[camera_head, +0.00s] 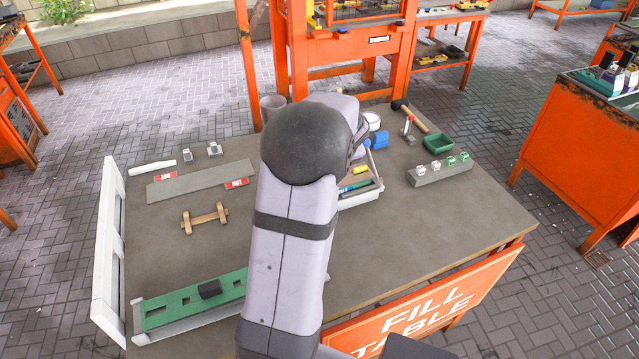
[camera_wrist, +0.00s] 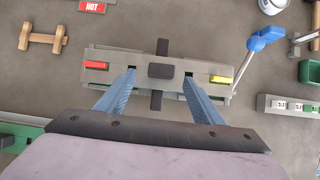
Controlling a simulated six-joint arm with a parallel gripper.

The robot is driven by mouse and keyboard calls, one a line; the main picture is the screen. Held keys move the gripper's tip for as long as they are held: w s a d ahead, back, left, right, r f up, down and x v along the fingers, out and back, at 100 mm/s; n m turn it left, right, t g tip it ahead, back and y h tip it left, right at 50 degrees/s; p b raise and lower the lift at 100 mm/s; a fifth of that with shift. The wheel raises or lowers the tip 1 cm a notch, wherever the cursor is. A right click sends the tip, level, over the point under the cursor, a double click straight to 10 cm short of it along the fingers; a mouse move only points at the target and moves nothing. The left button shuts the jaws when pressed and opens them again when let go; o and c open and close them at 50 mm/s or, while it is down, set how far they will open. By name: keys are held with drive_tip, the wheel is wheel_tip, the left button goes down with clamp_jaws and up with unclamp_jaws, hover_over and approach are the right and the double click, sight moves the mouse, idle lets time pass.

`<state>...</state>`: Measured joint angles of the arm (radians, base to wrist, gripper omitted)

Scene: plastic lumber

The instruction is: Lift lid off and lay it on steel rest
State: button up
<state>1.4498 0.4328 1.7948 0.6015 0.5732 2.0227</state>
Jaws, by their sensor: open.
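In the wrist view, a long grey mold lid (camera_wrist: 110,58) with a raised dark block (camera_wrist: 161,71) at its middle lies below my gripper. A red tab (camera_wrist: 96,65) is at its left end and a yellow tab (camera_wrist: 220,79) at its right. My gripper (camera_wrist: 158,73) is open, one blue finger on each side of the dark block, with visible gaps. I cannot tell its height above the lid. The likely steel rest, a flat grey plate (camera_head: 190,183) with red HOT labels, lies bare at the table's left.
A wooden stand (camera_head: 205,218) sits in front of the plate, and a green slotted piece (camera_head: 170,311) lies front left. A blue-handled tool (camera_wrist: 265,38) is right of the lid. A grey block with small cubes (camera_head: 430,176) and a green bin (camera_head: 438,143) stand right. The right front tabletop is clear.

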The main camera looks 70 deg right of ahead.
drive_tip(key=shift+p+x, duration=0.55)
drive_tip(key=shift+x, duration=1.95)
drive_tip(key=shift+s+d, duration=0.1)
clamp_jaws()
drive_tip(key=shift+r, duration=0.15)
